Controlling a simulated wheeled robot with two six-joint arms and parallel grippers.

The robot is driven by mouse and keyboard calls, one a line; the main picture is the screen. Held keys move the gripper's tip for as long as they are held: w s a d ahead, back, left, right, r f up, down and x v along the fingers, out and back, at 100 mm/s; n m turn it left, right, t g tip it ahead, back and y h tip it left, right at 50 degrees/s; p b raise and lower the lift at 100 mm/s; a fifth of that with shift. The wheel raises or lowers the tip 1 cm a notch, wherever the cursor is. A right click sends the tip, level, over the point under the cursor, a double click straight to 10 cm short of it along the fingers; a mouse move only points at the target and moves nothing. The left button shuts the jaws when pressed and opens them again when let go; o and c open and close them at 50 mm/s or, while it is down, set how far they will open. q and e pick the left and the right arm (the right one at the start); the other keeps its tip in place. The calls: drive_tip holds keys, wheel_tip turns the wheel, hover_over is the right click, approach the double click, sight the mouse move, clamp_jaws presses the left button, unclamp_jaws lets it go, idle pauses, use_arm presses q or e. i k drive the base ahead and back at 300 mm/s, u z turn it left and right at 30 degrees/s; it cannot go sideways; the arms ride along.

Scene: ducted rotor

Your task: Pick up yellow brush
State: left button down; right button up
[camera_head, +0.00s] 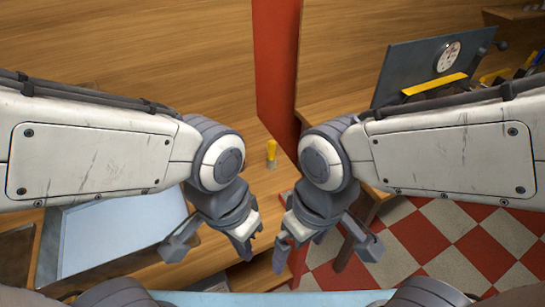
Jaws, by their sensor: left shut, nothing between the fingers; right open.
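The yellow brush (271,153) is small, with a yellow upper part and a pale lower part. It stands out on the wooden surface (262,190) between my two arms, above both grippers in the picture. My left gripper (247,246) is shut and empty, below and a little left of the brush. My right gripper (284,252) is open and empty, below and a little right of it. Neither gripper touches the brush.
A pale blue tray (72,236) lies at lower left. A red panel (276,60) rises at the back. A dark panel (398,62) with a dial (448,56) stands at upper right. Red and white floor tiles (440,240) show at lower right.

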sight(271, 165)
drive_tip(key=z, duration=1)
drive_tip(key=k, duration=1.25)
drive_tip(key=z, duration=0.9)
drive_tip(key=i, duration=0.8)
drive_tip(key=u, duration=0.95)
drive_tip(key=i, duration=1.25)
drive_tip(key=u, duration=1.35)
drive_tip(key=i, duration=0.3)
drive_tip(key=u, duration=0.1)
